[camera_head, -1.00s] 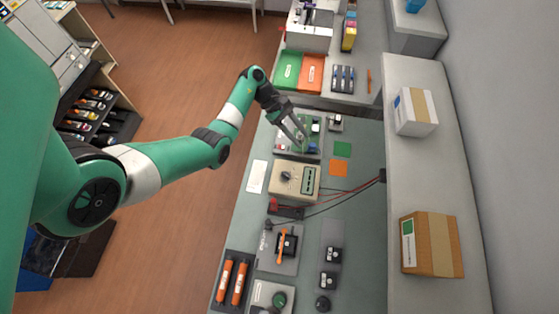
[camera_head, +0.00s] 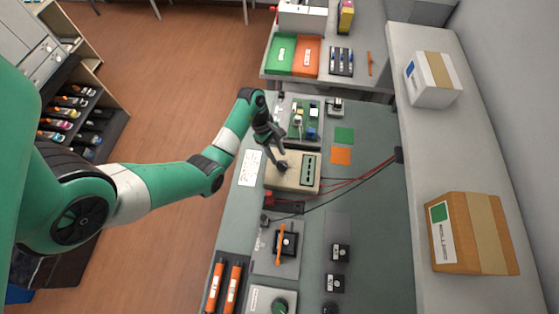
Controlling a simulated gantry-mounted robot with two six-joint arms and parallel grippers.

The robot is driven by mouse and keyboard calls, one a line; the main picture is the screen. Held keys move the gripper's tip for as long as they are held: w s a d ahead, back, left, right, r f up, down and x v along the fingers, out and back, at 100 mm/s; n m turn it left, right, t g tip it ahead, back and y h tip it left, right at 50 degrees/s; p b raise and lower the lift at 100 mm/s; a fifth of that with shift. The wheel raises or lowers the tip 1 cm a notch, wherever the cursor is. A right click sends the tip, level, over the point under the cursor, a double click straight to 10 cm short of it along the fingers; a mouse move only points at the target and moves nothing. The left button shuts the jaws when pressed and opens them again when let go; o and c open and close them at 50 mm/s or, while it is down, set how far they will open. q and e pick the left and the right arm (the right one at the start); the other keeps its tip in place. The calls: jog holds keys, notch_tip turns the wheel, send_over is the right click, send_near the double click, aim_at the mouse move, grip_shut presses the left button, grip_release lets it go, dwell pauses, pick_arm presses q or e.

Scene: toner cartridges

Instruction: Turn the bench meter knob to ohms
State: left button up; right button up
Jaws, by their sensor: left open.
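The bench meter (camera_head: 308,184) is a beige box with a dark display strip on its right side, lying on the grey-green bench. Its dark knob (camera_head: 282,165) is on the left part of its face, partly hidden by my gripper. My left gripper (camera_head: 277,158) is open, with its fingers pointing down at the knob. Whether the fingers touch the knob, or sit around it, I cannot tell. The knob's markings are too small to read. My right gripper is not in view.
A circuit board (camera_head: 301,117) lies behind the meter, near green (camera_head: 344,135) and orange (camera_head: 340,156) squares. Red and black leads run right from the meter to a dark clip (camera_head: 399,154). A white card (camera_head: 250,168) lies left.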

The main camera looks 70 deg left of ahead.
aim_at(281, 164)
pick_arm(q)
jog(key=shift+x, duration=1.5)
grip_shut()
